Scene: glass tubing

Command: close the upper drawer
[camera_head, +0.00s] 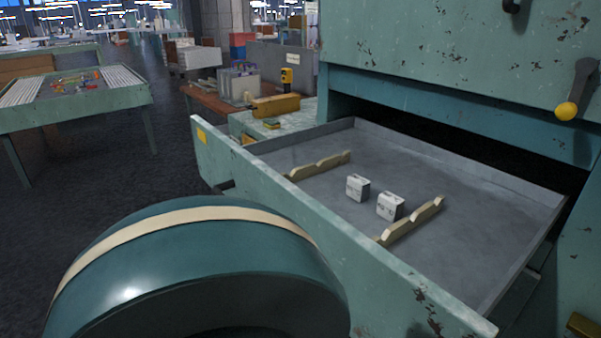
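The upper drawer stands pulled far out of a worn green cabinet (440,55). Its long green front panel (285,215) has chipped paint and a small yellow label at the far end. The grey drawer floor (460,175) is in plain sight. Inside lie two small whitish blocks, the left one (357,187) and the right one (390,206). Two notched wooden rests, one on the left (320,166) and one on the right (411,221), lie beside them. A dark opening shows behind the drawer. Neither of my grippers shows in the head view.
A lever with a yellow knob (567,110) hangs from the cabinet at the upper right. A bench (290,120) with a yellow tool stands beyond the drawer. A green table (75,95) with coloured pieces stands at the left. Dark open floor (100,190) lies between.

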